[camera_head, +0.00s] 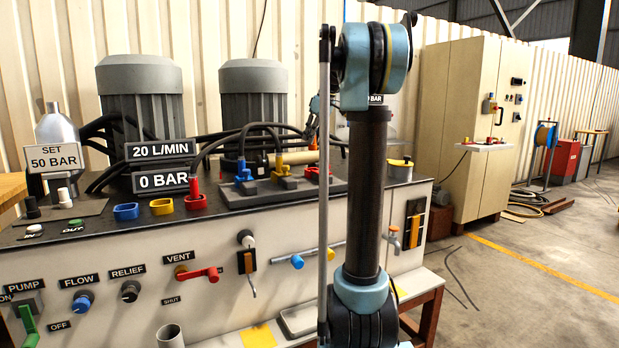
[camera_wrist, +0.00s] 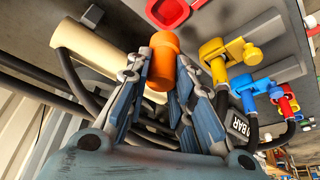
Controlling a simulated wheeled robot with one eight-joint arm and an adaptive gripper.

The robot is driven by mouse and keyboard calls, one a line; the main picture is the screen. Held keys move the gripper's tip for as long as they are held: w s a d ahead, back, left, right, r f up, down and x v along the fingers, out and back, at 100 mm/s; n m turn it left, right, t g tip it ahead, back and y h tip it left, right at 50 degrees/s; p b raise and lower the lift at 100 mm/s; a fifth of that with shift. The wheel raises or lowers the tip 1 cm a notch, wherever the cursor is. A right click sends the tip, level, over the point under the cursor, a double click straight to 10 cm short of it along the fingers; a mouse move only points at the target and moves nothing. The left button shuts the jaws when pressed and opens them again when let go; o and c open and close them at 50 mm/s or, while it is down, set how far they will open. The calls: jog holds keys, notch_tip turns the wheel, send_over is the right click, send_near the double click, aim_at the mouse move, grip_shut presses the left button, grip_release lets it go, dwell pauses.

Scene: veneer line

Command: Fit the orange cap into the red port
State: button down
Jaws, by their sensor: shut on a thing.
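The orange cap (camera_wrist: 162,62) is upright between the fingers of my gripper (camera_wrist: 160,88) in the wrist view. The fingers are shut on its sides. A red rounded port (camera_wrist: 168,12) with a raised rim lies beyond the cap, at the top edge and partly cut off; the cap is apart from it. In the head view, a red rounded socket (camera_head: 196,202) sits at the right end of a row on the bench top. My gripper is mostly hidden behind my arm there, with a bit of orange (camera_head: 313,143) beside it.
Yellow (camera_wrist: 215,62), blue (camera_wrist: 244,88) and red couplings with black hoses stand right of my gripper. A cream cylinder (camera_wrist: 88,48) lies to its left. Two grey motors (camera_head: 141,95) stand behind the bench. A red vent lever (camera_head: 200,273) sticks out from the bench front.

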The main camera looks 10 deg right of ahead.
jog(key=shift+w+d, duration=0.15)
jog(key=shift+w, duration=0.05)
jog(key=shift+f, duration=5)
jog(key=c, duration=1.4)
grip_release()
